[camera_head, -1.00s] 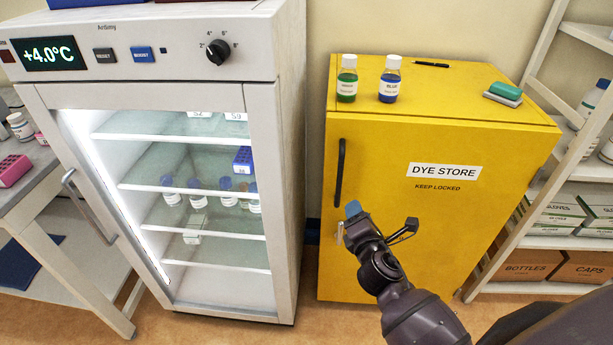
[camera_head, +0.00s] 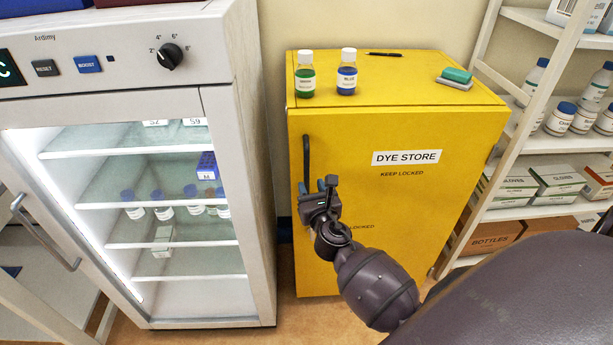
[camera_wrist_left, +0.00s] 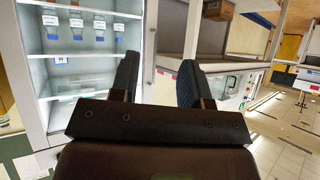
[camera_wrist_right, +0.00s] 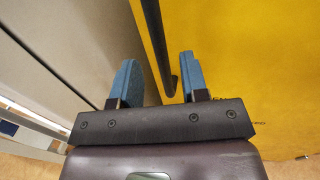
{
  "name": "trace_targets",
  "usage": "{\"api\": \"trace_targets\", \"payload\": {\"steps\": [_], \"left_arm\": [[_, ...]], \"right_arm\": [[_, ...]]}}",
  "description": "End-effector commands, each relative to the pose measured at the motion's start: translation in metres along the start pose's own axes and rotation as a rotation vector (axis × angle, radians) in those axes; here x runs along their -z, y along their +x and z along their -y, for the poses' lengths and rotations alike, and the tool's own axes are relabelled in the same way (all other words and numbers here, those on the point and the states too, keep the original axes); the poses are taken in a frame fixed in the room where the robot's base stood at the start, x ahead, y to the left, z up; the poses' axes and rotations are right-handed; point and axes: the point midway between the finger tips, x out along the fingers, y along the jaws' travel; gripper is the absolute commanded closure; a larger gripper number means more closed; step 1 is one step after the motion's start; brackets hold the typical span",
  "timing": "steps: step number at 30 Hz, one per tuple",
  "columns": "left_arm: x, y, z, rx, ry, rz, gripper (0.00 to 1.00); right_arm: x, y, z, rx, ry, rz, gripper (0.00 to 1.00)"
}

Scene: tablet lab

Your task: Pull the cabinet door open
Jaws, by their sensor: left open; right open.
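The yellow cabinet (camera_head: 400,215), labelled DYE STORE, has its door closed, with a black vertical bar handle (camera_head: 307,150) on the door's left side. My right gripper (camera_head: 313,187) is open at the lower end of this handle. In the right wrist view the handle (camera_wrist_right: 158,40) runs down between the spread blue fingers of my right gripper (camera_wrist_right: 158,65), nearer the right finger; no grip on it shows. My left gripper (camera_wrist_left: 159,65) is open and empty in the left wrist view, and is out of the head view.
A white glass-door fridge (camera_head: 225,110) with a grey handle (camera_head: 45,235) stands left of the cabinet. A green bottle (camera_head: 305,78), a blue bottle (camera_head: 347,75), a pen (camera_head: 384,54) and a green-topped block (camera_head: 455,77) sit on the cabinet top. Shelving (camera_head: 545,143) stands right.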

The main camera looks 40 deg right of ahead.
Motion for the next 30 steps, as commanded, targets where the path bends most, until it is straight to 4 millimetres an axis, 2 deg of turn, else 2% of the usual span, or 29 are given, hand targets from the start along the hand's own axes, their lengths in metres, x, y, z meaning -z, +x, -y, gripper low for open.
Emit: {"api": "trace_targets", "payload": {"steps": [3,9,15,22,23,30], "left_arm": [[-0.004,0.0,0.0,0.001,0.001,0.008,0.57],[-0.011,-0.002,0.001,0.002,0.001,0.021,0.57],[-0.012,-0.002,0.001,0.002,0.002,0.022,0.57],[-0.008,-0.001,0.001,0.001,0.003,0.014,0.57],[-0.007,0.0,0.001,0.001,0.003,0.013,0.57],[-0.002,0.003,0.001,-0.001,0.005,0.0,0.57]], "right_arm": [[0.0,0.02,0.0,0.0,-0.001,0.001,0.59],[0.001,0.043,0.0,0.0,0.001,0.0,0.59],[0.001,0.051,0.0,0.0,0.001,-0.001,0.59],[0.0,0.051,0.0,0.0,0.001,0.0,0.59],[0.0,0.051,0.0,0.0,0.001,0.0,0.61],[0.0,0.051,0.0,0.0,0.001,0.0,0.97]]}}
